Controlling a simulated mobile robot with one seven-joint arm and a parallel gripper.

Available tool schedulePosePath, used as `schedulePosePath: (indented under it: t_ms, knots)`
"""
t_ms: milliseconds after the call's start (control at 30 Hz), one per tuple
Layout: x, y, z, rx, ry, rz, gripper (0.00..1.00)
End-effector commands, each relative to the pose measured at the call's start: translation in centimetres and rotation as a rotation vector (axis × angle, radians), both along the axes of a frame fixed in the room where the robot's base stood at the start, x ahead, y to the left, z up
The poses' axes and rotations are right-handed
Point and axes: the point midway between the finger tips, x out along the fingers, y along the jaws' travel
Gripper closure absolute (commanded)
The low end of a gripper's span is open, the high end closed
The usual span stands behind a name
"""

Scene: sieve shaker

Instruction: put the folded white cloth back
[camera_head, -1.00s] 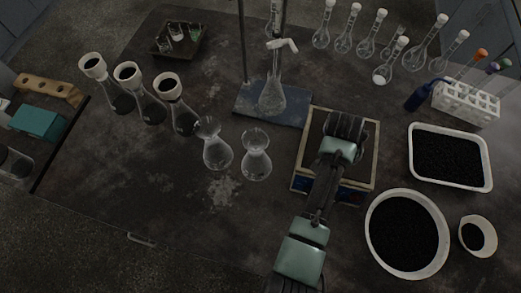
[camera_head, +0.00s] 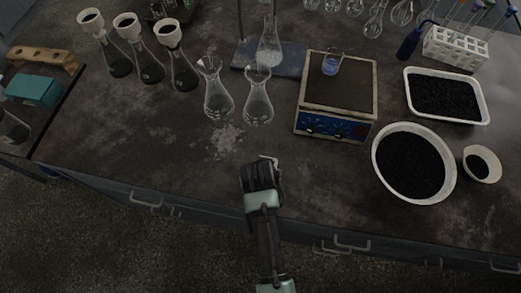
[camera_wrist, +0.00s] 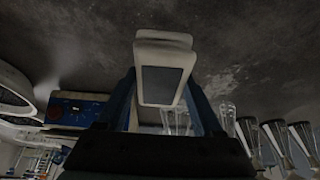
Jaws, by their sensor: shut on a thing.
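My gripper (camera_head: 262,172) is at the front of the dark bench, below the two clear flasks, and is shut on a white folded thing that I take for the folded white cloth. In the wrist view the cloth (camera_wrist: 164,52) sits between the two blue fingers, with layered white edges and a grey face towards me. In the head view only a small pale edge of the cloth (camera_head: 270,159) shows beyond the fingertips; my gripper hides the rest. I cannot tell whether it touches the bench top.
A hotplate (camera_head: 313,124) bearing a beaker of blue liquid (camera_head: 331,66) stands to the upper right. Two clear flasks (camera_head: 218,100) stand just behind my gripper. A round bowl of black grains (camera_head: 443,183) is at the right. The bench front left of my gripper is clear.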

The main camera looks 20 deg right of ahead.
Motion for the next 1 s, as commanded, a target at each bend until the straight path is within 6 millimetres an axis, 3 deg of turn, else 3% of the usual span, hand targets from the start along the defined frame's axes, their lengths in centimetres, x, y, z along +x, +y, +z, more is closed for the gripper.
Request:
schedulePosePath:
  t_ms: [100,533,1000]
  knots:
    - [0.0,0.0,-1.9,0.001,0.002,-0.002,0.87]
    - [0.1,-0.1,-6.7,0.000,0.001,-0.003,0.87]
    - [0.1,-0.1,-7.7,-0.001,-0.001,-0.002,0.87]
